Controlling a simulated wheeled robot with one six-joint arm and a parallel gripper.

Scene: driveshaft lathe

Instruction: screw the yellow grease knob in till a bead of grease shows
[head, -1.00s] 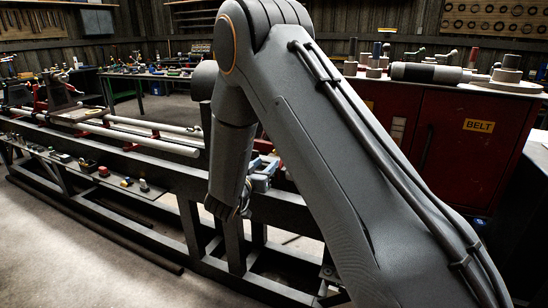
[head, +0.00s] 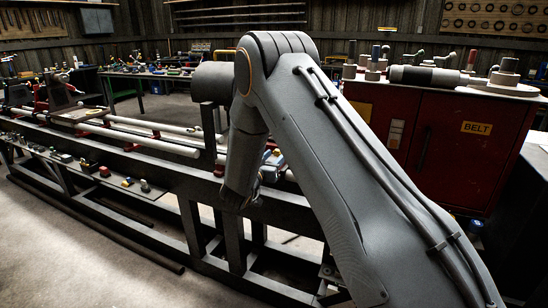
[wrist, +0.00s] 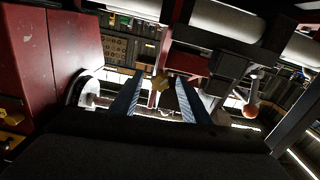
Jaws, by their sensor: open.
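I cannot tell how far ahead of the fingertips the knob is. No grease bead can be made out. In the head view the wrist end of my arm hangs in front of the lathe bench (head: 150,166), and the knob cannot be made out there.
A red cabinet marked BELT (head: 440,140) stands at the right, with several parts on top. In the wrist view a red panel (wrist: 50,60) fills the left, and an orange ball (wrist: 250,111) sits to the right. Small items lie on the bench's lower shelf (head: 60,165).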

